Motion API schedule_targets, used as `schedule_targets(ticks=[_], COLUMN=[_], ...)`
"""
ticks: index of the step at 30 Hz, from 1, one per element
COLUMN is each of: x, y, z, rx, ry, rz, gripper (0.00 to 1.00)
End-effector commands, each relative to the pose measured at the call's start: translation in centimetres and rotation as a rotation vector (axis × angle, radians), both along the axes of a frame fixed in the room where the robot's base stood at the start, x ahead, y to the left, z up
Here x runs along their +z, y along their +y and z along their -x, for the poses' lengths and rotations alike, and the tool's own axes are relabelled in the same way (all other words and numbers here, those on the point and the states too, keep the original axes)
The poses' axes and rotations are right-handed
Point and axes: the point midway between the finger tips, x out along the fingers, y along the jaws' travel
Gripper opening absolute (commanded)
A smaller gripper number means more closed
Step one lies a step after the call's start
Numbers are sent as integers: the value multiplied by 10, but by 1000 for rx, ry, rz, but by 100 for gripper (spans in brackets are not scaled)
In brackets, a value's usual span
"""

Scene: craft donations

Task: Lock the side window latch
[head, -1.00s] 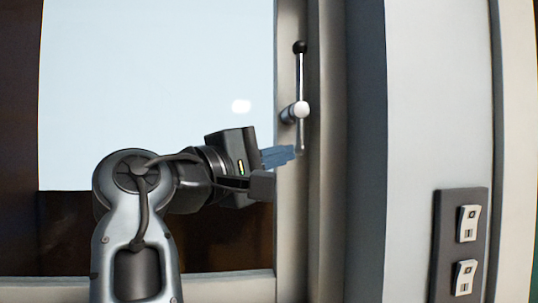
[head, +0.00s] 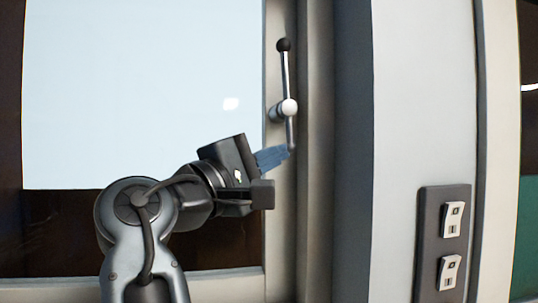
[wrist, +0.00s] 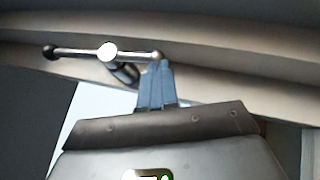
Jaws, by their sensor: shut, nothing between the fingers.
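The side window latch (head: 286,75) is a thin metal lever on a round white hub, mounted on the window's right frame. Its black-knobbed end points up, leaning slightly left, and its short plain end points down. My gripper (head: 285,151) is shut and empty, its blue fingers pointing right at the lever's lower end. In the wrist view the latch (wrist: 80,53) lies across the upper left, and my fingertips (wrist: 160,62) meet its plain end. They seem to touch it; the exact contact is hard to see.
The window pane (head: 130,90) fills the left, with a pale frame (head: 280,230) along its right side. A dark switch plate (head: 430,235) with two switches is on the wall at lower right. The space around the lever's knobbed end is clear.

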Motion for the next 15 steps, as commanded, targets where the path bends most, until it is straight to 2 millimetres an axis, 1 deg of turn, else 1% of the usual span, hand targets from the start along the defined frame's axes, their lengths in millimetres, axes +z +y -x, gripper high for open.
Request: schedule_targets(ticks=[9,15], x=[-6,-7], y=[-18,-29], z=[-5,-8], rx=[-4,-4], ry=[-52,-94], rz=[192,332], gripper=[0,0])
